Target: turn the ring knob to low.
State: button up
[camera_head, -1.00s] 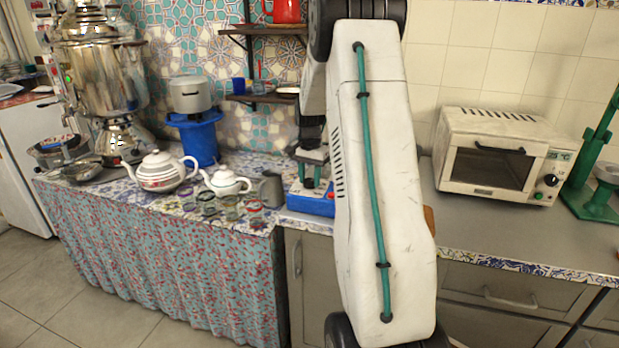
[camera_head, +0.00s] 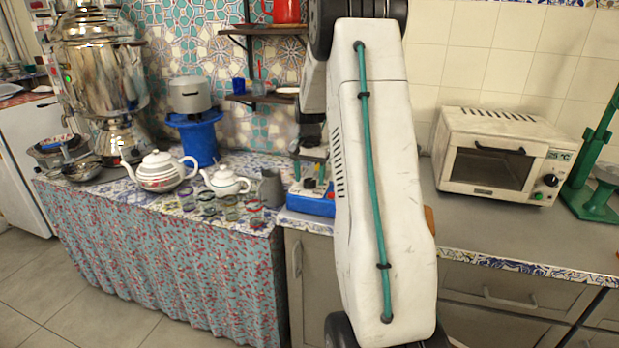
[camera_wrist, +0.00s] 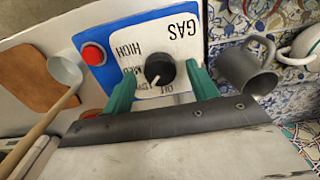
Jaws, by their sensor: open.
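The dark round knob (camera_wrist: 160,68) sits on a white panel (camera_wrist: 181,20) of the blue gas box (camera_wrist: 90,42), with GAS, HIGH, MED, LOW and OFF appearing upside down. The knob's white pointer points down in the wrist view, near LOW and OFF; I cannot tell exactly which. My gripper (camera_wrist: 160,67) is open, one green finger on each side of the knob. A gap shows at the left finger; contact at the right is unclear. In the head view the blue box (camera_head: 311,205) is partly hidden by my arm, with my gripper (camera_head: 313,170) over it.
A grey metal mug (camera_wrist: 247,67) stands close to the box, with a white teapot (camera_head: 224,181) beyond. A ladle (camera_wrist: 64,69) and brown board (camera_wrist: 28,76) lie on the other side. A toaster oven (camera_head: 497,155) stands farther right on the counter.

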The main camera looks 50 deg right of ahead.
aim_at(310, 181)
notch_tip(310, 181, up, 7)
jog(key=shift+r, duration=0.1)
dwell(0.3)
